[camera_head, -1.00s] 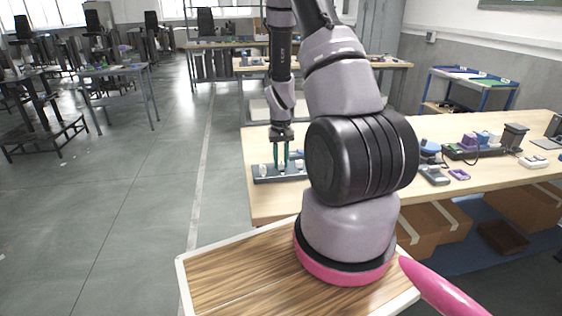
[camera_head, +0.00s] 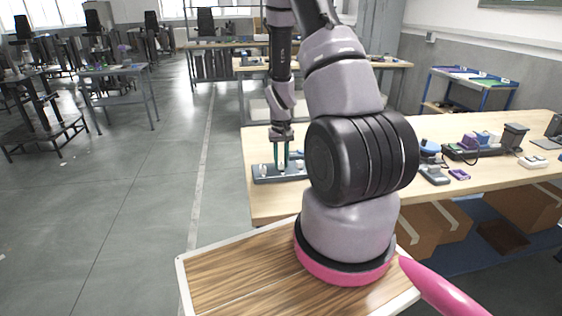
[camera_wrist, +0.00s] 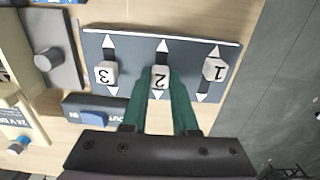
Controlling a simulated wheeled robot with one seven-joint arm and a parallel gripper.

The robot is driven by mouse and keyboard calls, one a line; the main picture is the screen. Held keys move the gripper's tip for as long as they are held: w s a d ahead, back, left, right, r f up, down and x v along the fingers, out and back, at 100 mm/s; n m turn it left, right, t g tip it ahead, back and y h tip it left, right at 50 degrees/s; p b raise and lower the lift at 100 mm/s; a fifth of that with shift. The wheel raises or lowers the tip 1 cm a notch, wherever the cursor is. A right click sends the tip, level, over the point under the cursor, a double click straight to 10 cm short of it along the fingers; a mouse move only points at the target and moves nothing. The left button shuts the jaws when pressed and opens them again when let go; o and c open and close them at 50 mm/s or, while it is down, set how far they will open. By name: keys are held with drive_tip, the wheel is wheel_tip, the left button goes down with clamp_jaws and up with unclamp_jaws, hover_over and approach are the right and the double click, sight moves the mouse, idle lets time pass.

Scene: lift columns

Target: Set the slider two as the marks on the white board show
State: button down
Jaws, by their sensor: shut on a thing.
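The slider panel (camera_wrist: 128,48) is a dark board with three white knobs on tracks with white arrow ends. The knob of slider two (camera_wrist: 160,77), marked 2, is in the middle, between knob 3 (camera_wrist: 106,73) on the left and knob 1 (camera_wrist: 215,68) on the right. My gripper (camera_wrist: 162,80) has its green fingers shut on knob 2, below the middle of its track in the wrist view. In the head view, my gripper (camera_head: 281,160) is down at the panel (camera_head: 262,180). A thin white strip (camera_wrist: 160,34) runs along the panel's edge; I can read no marks on it.
A blue-topped switch box (camera_wrist: 97,110) is close to the panel and my left finger. A grey block with a round knob (camera_wrist: 48,60) stands left of the panel. The wooden table (camera_head: 268,208) holds more devices at right. Bare floor lies beyond the table edge.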

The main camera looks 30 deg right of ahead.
drive_tip(key=shift+w, duration=0.15)
drive_tip(key=shift+w+d+r, duration=0.1)
drive_tip(key=shift+w+d, duration=0.2)
drive_tip(key=shift+w, duration=0.6)
drive_tip(key=c, duration=0.7)
unclamp_jaws()
wheel_tip(320, 180, up, 11)
drive_tip(key=shift+f, duration=0.15)
